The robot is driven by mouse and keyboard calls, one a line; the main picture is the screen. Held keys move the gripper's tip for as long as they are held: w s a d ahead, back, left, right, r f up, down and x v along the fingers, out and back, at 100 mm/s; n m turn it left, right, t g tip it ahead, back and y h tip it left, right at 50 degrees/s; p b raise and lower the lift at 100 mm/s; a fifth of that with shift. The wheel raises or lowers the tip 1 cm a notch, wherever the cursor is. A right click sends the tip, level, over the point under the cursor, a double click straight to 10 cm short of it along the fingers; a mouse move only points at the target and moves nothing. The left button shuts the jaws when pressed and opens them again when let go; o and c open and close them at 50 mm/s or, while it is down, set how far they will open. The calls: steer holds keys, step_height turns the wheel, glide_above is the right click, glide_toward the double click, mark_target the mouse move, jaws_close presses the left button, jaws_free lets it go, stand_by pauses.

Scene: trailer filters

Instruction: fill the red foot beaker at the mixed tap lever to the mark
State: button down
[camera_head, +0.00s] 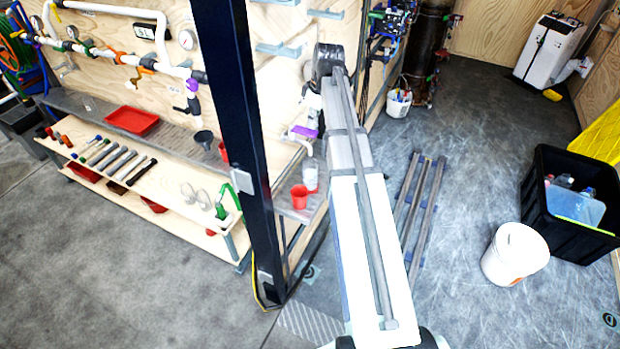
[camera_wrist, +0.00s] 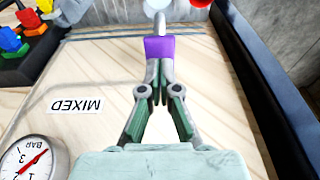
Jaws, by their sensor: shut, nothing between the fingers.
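A purple lever, apparently the mixed tap lever, (camera_wrist: 160,48) lies right at my fingertips in the wrist view; I cannot tell whether they touch it. It also shows at the wall in the head view (camera_head: 303,131). My gripper (camera_wrist: 159,70) is shut and empty, its fingers together. An upside-down "MIXED" label (camera_wrist: 76,105) is on the wood left of it. A red beaker (camera_head: 299,197) stands upright on the grey shelf below the purple lever. Its fill level and mark are too small to read. Another red beaker (camera_head: 224,152) is farther left, partly behind the dark post.
A pale clear vessel (camera_head: 310,175) stands just behind the red beaker. A dark upright post (camera_head: 232,110) rises left of my arm. A pressure gauge (camera_wrist: 35,158) sits low left in the wrist view. A white bucket (camera_head: 514,254) and black crate (camera_head: 570,235) stand on the floor at right.

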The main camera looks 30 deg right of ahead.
mark_target(312, 132)
steer(key=shift+f, duration=0.1)
steer(key=shift+f+b, duration=0.8)
steer(key=shift+f, duration=0.95)
stand_by(6.2)
